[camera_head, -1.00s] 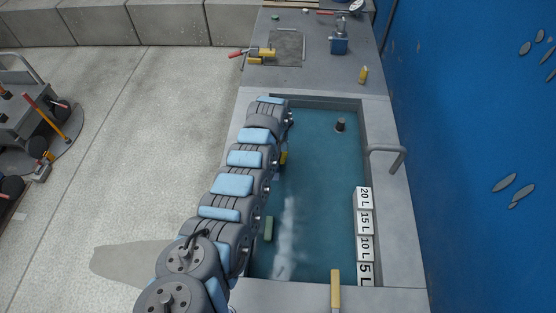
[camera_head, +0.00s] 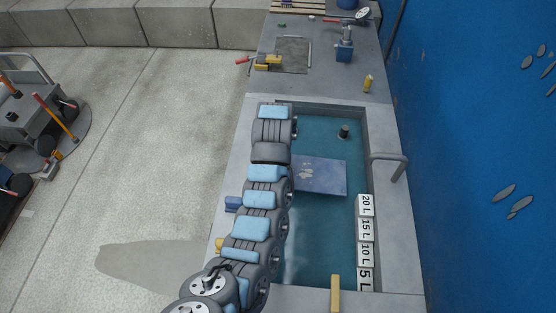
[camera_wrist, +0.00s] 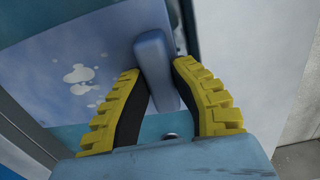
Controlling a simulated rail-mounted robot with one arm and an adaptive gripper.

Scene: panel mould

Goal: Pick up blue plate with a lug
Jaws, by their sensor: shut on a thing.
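The blue plate (camera_head: 325,178) shows in the head view over the water of the basin, right of my arm. It is flat, with pale patches, and its left part is hidden behind my arm. In the wrist view the plate (camera_wrist: 65,75) fills the upper left, with pale spots on its face. Its blue lug (camera_wrist: 153,52) stands between the yellow ribbed fingers of my gripper (camera_wrist: 157,72), which is shut on it. My gripper is hidden behind my arm in the head view.
The basin (camera_head: 381,235) has a concrete rim, volume blocks (camera_head: 366,229) along its right side and a dark upright stub (camera_head: 343,131) in it. A bent metal rail (camera_head: 392,160) stands on the right rim. A blue wall (camera_head: 470,150) rises at the right.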

